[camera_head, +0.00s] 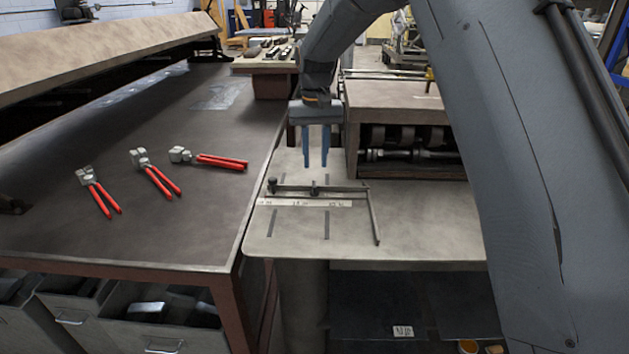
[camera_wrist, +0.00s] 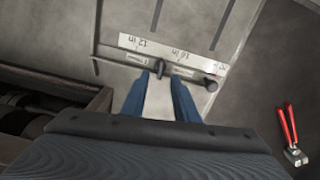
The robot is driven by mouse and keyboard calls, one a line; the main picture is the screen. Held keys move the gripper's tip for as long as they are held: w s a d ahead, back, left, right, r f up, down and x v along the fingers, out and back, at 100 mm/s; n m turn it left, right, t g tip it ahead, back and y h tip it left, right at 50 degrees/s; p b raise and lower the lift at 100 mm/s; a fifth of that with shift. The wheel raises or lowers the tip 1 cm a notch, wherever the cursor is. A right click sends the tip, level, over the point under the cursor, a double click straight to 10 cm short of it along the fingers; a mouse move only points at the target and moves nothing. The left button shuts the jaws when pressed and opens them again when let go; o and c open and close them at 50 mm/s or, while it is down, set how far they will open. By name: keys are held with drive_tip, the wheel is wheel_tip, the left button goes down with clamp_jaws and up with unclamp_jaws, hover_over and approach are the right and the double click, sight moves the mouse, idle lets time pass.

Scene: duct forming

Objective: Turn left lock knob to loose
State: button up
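A dark gauge bar (camera_head: 345,189) lies across the pale machine table, beside a white ruler strip (camera_head: 300,203). A round dark knob (camera_head: 272,185) stands at the bar's left end; in the wrist view this knob (camera_wrist: 211,85) shows at the right. A second dark knob (camera_head: 314,187) stands near the bar's middle and shows in the wrist view (camera_wrist: 160,68) just beyond the fingers. My gripper (camera_head: 315,165) has two blue fingers, apart and empty, pointing down above and behind the bar. The gap between them also shows in the wrist view (camera_wrist: 163,82). Neither finger visibly touches a knob.
Several red-handled hand tools (camera_head: 155,175) lie on the dark bench to the left. A box-shaped machine housing with rollers (camera_head: 405,140) stands right of my gripper. A thin rod (camera_head: 373,215) runs forward from the bar's right end. The table's front is mostly clear.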

sight(314, 184)
drive_tip(key=shift+a+f+p, duration=0.1)
drive_tip(key=shift+f+p, duration=1)
drive_tip(key=shift+f, duration=2.7)
drive_tip(key=shift+w, duration=0.1)
clamp_jaws()
